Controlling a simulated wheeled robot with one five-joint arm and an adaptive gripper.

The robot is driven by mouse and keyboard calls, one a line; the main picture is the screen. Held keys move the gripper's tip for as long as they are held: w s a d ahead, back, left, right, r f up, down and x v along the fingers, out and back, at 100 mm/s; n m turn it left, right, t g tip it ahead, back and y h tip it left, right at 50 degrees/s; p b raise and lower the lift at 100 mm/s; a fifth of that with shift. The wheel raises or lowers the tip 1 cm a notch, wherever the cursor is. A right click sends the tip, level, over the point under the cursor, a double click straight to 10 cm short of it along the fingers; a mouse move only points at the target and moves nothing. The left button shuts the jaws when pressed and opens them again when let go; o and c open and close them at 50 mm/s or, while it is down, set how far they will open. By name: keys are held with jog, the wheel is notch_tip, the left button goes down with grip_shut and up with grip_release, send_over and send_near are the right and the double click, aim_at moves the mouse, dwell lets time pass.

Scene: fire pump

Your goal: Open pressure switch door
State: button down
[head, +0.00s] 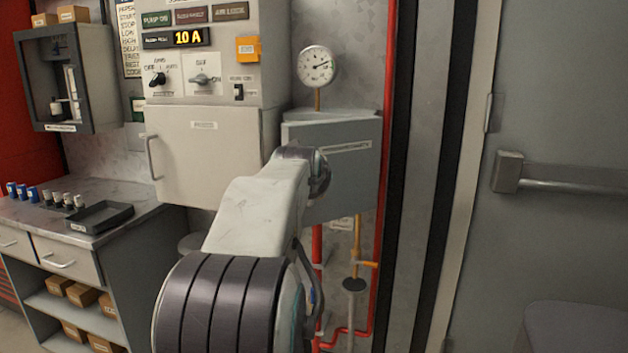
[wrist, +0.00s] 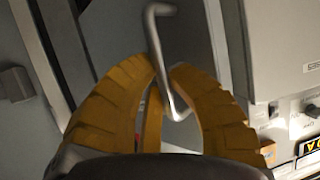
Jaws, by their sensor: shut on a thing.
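The pressure switch box is a grey cabinet with a labelled door (head: 352,172), right of centre in the head view, below a round gauge. The door's front looks angled to the box top, as if ajar, but my arm covers its left part. In the wrist view my gripper (wrist: 162,69) has its yellow fingers closed around a bent metal handle (wrist: 155,42) on a grey panel (wrist: 185,45). In the head view my fingers and this handle are hidden behind my arm.
A control panel (head: 217,60) and a larger white door with a handle (head: 207,155) are on the left. The pressure gauge (head: 318,66) rises above the box. Red pipes (head: 318,245) and a yellow valve (head: 366,264) are below. A grey door with a push bar (head: 560,187) is at right.

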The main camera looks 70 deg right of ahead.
jog(key=c, duration=1.2)
grip_release()
jog(key=shift+o, duration=0.2)
jog(key=shift+a, duration=0.15)
jog(key=v, duration=1.2)
jog(key=shift+o, duration=0.3)
jog(key=shift+w, duration=0.1)
